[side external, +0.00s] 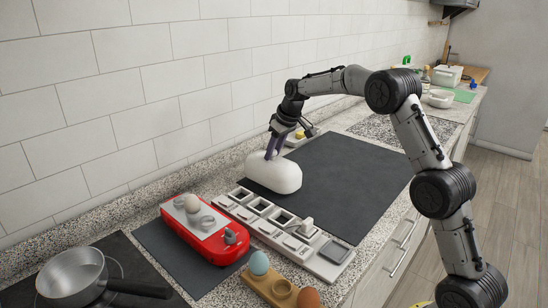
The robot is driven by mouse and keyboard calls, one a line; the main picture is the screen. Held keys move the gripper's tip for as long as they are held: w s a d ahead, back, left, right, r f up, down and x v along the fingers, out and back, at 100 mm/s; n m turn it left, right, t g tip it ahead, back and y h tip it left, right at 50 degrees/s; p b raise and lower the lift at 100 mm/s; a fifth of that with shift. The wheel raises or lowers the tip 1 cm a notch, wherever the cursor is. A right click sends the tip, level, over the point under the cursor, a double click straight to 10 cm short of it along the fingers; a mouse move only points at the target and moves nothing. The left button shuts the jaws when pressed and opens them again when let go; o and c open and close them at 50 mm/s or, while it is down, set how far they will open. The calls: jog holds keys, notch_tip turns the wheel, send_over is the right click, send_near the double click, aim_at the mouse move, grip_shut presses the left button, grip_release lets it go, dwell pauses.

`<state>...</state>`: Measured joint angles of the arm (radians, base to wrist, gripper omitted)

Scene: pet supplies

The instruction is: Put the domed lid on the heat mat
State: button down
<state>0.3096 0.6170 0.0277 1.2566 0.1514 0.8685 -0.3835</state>
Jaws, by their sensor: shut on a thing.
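The domed lid (274,176) is a white, rounded, hollow-looking shell at the left edge of a large dark mat (345,180). My gripper (275,152) comes down from above and is shut on the top of the lid. The lid looks about level; I cannot tell whether its underside touches the surface. A smaller dark mat (178,262) lies under a red base (228,252) at the front left. I cannot tell for certain which dark mat is the heat mat. The large mat's middle and right are bare.
A long white compartment tray (325,262) lies between the red base and the large mat. A wooden egg holder (266,288) with eggs is at the front. A metal pan (72,274) stands at left. A tiled wall runs behind. Containers (446,76) stand far back.

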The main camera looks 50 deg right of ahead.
jog(key=shift+f, duration=1)
jog(key=shift+f, duration=0.15)
jog(key=c, duration=0.5)
grip_release()
jog(key=v, duration=1.2)
jog(key=shift+s+r, duration=0.1)
jog(key=shift+r, duration=0.15)
